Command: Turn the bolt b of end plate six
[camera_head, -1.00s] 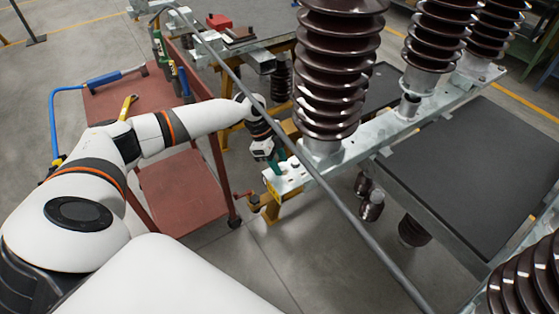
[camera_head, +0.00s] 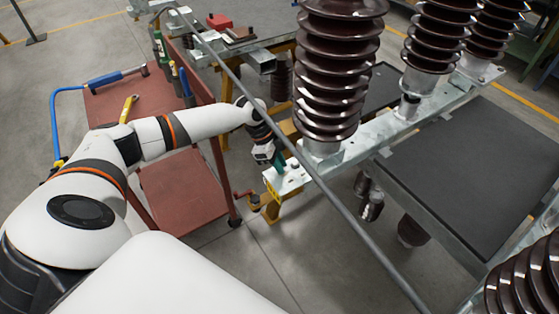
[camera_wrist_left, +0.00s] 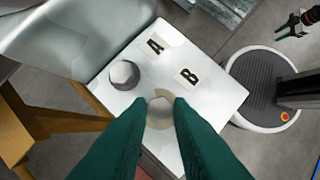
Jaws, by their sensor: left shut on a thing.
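The end plate (camera_head: 290,182) is the bright metal near end of the beam in the head view. In the left wrist view, the plate (camera_wrist_left: 203,103) carries printed letters A and B. Bolt b (camera_wrist_left: 160,112), a round metal head on a washer, is beside the letter B. Another bolt (camera_wrist_left: 124,74) stands beside the letter A. My left gripper (camera_head: 279,165) is at the plate. Its green fingers (camera_wrist_left: 160,115) are shut on bolt b, one on each side. A small dark gripper shape (camera_wrist_left: 297,22), apparently my right one, shows in the wrist view, too small to judge.
A tall brown ribbed insulator (camera_head: 330,75) rises from the beam close to my left gripper. A grey bar (camera_head: 335,203) crosses diagonally in front of the plate. A red cart (camera_head: 178,190) with tools stands left. Open floor (camera_head: 265,255) lies in front.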

